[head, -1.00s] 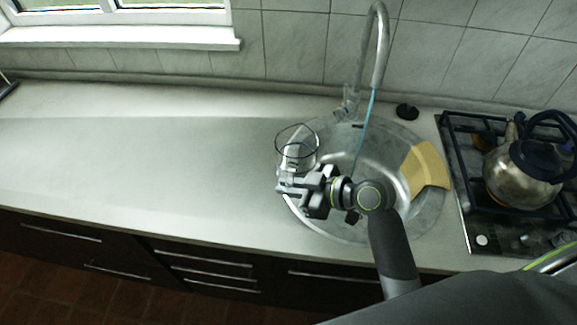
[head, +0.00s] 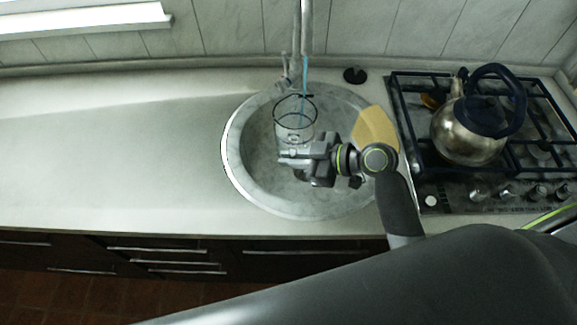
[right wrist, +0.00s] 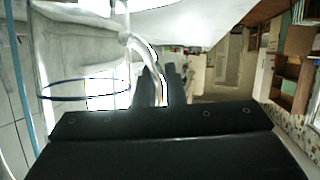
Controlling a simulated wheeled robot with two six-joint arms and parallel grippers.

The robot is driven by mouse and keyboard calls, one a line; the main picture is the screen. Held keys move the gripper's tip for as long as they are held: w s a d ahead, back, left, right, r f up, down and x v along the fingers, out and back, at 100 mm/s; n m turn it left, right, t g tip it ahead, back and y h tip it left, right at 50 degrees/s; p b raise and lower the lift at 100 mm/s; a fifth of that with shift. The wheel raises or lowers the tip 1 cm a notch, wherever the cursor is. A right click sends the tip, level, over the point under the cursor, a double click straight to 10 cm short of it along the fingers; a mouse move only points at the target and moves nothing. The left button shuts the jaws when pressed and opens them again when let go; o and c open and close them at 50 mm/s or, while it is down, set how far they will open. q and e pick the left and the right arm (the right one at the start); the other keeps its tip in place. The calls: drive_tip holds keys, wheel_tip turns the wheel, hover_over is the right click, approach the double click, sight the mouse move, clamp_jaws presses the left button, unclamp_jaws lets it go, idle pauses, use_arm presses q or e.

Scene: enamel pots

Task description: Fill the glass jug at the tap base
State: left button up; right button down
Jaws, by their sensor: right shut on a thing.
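The clear glass jug (head: 292,127) is held upright over the sink in the head view, its dark rim facing up. My right gripper (head: 296,158) is shut on its near side. The tap (head: 305,28) stands behind the sink, and a thin blue stream (head: 305,72) falls from it. In the head view the stream meets the jug's rim; whether it enters the jug is unclear. In the right wrist view the jug rim (right wrist: 85,90) is at left, with the stream (right wrist: 18,70) left of it. I cannot make out a water level. My left gripper is not in view.
The round steel sink (head: 238,160) lies below the jug. A yellow cloth or board (head: 376,128) lies at its right edge, and a dark plug (head: 354,75) sits behind. A kettle (head: 468,135) stands on the gas hob (head: 420,165) at right. The counter (head: 110,150) at left is clear.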

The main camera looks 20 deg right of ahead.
sight(311, 134)
drive_tip(key=w+d+b, duration=0.1)
drive_tip(key=w, duration=0.1)
drive_tip(key=w+d+b, duration=0.1)
drive_tip(key=w, duration=0.1)
drive_tip(key=w+d, duration=0.1)
drive_tip(key=w, duration=0.1)
drive_tip(key=shift+d+b, duration=0.3)
drive_tip(key=shift+b, duration=0.1)
drive_tip(key=shift+w+d+b, duration=0.45)
drive_tip(key=shift+w+d, duration=0.05)
drive_tip(key=shift+w, duration=0.35)
drive_tip(key=shift+r, duration=0.1)
idle(6.0)
